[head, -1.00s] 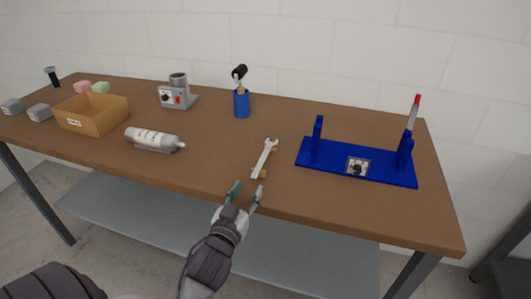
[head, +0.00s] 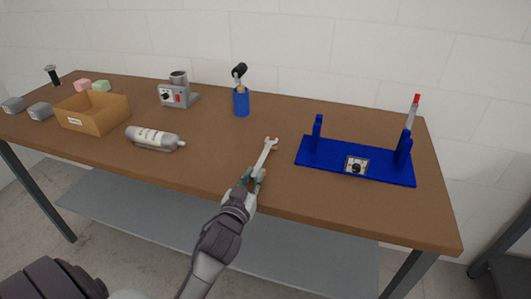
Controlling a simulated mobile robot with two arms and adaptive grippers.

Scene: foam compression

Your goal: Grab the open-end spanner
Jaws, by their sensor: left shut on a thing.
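The open-end spanner (head: 265,157) is a light silver tool near the front edge of the table, its open jaw pointing away toward the back. My left gripper (head: 253,180) is shut on the near end of the spanner, over the front edge of the table. The gripper's fingers hide that near end. I cannot tell whether the spanner is lifted off the table. My right gripper is not in view.
A blue fixture (head: 380,176) with two uprights stands to the right. A grey bottle (head: 154,138) lies to the left. A blue cup (head: 241,102), a grey device (head: 177,94) and a cardboard box (head: 92,111) stand farther back. The brown tabletop (head: 210,150) is clear around the spanner.

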